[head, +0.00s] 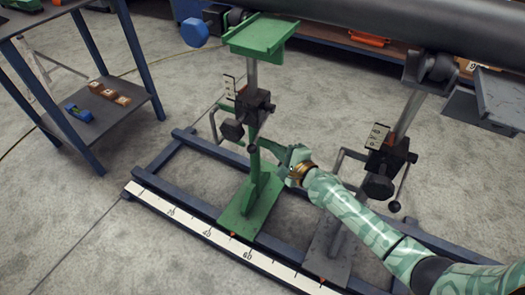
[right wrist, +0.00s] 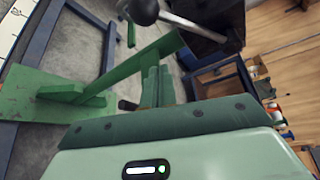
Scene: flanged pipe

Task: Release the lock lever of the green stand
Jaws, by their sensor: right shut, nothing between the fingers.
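The green stand (head: 262,195) has a flat foot on the floor rails, an upright post and a green tray-shaped top (head: 262,37). A dark clamp block (head: 253,105) sits on its post. In the right wrist view, the lock lever's dark ball knob (right wrist: 145,11) and metal rod show at the top, beyond my fingers. My right gripper (head: 262,144) reaches in from the right, beside the green post and below the clamp block. Its fingers also show in the right wrist view (right wrist: 158,86), closed together and empty, apart from the knob. My left gripper is out of view.
A grey stand (head: 380,160) with a similar lever stands to the right, close to my right arm. A large dark pipe (head: 390,28) runs above. A white scale strip (head: 200,229) lies along the front rail. A shelf table (head: 115,118) is at left.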

